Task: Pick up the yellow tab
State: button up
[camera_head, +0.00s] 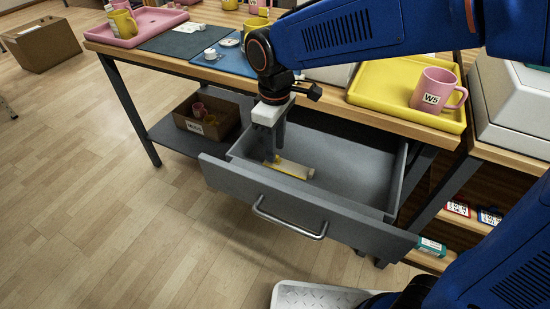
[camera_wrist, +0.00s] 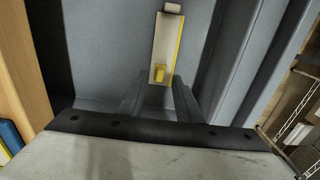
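The yellow tab (camera_wrist: 159,73) stands near one end of a cream piece (camera_wrist: 165,38) with a yellow edge, lying in the open grey drawer. In the head view the cream piece (camera_head: 296,168) lies on the drawer floor. My gripper (camera_head: 271,157) reaches down into the drawer at the piece's left end. In the wrist view my gripper (camera_wrist: 160,80) has its two fingers apart, with the tab in line with the gap between them. A gap shows on each side of the tab. The fingers hide much of the tab in the head view.
A cardboard box (camera_head: 206,115) with small cups sits on the lower shelf.

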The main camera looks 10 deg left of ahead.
jog(key=shift+f, duration=1.15)
grip_shut()
jog(key=shift+r, duration=0.1)
